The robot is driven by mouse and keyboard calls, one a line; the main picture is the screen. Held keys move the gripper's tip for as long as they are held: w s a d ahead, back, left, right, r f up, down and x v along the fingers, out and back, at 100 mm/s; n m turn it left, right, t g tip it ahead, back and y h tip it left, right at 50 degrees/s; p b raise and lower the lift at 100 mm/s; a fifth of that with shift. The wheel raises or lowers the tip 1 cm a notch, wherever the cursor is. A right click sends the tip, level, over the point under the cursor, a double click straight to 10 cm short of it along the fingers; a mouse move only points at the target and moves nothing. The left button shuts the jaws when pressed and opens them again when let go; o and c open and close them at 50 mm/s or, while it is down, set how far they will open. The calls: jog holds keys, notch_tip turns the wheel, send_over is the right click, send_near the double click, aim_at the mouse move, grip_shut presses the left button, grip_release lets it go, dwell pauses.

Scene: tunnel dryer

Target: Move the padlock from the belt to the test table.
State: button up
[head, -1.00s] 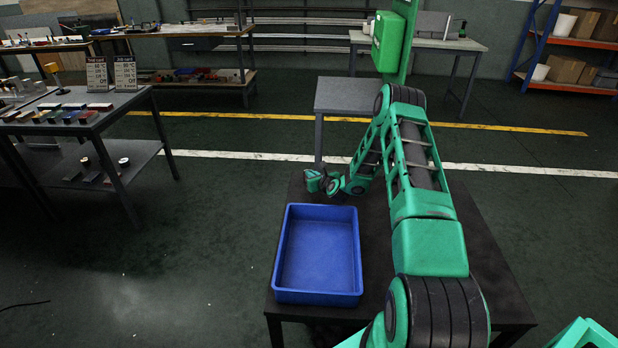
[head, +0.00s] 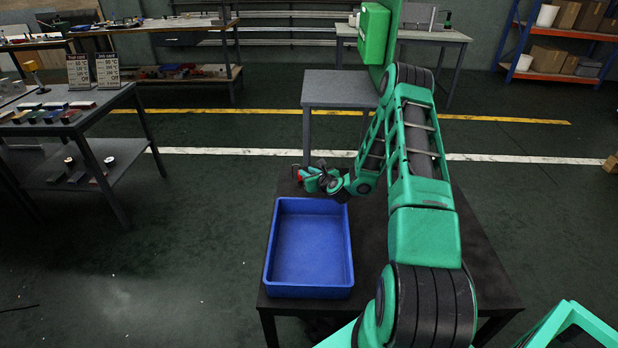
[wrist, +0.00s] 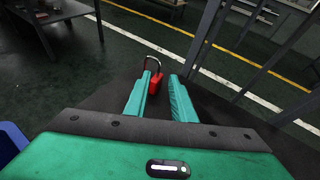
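My gripper (wrist: 161,80) is open, with a gap visible between the padlock and the right finger. In the head view my gripper (head: 304,176) is low over the far left edge of a black table (head: 385,240). I cannot tell whether the padlock rests on the black table. No belt is clearly recognisable.
A blue tray (head: 350,262) sits on the black table, just in front of my gripper. A grey table (head: 345,90) stands behind. A crowded table with two signs (head: 107,68) is at left. Open floor lies between. A shelf (head: 560,65) stands far right.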

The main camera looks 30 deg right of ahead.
jog(key=s+a+r+n+g+y, duration=0.1)
jog(key=s+a+r+n+g, duration=0.25)
jog(key=s+r+n, duration=0.45)
jog(key=s+a+r+n+g+y, duration=0.2)
jog(key=s+a+r+n+g, duration=0.15)
jog(key=s+r+n, duration=0.5)
jog(key=s+a+r+n+g, duration=0.1)
jog(key=s+r+n, duration=0.3)
jog(key=s, duration=0.8)
jog(key=s+a+r+n+g+h, duration=0.1)
jog(key=s+r+n, duration=0.4)
jog(key=s, duration=0.7)
jog(key=s+a+r+n+g, duration=0.3)
jog(key=s+r+n+g, duration=0.1)
jog(key=s, duration=0.8)
jog(key=shift+r+n+g, duration=0.3)
jog(key=shift+n+g, duration=0.1)
jog(key=shift+n, duration=0.05)
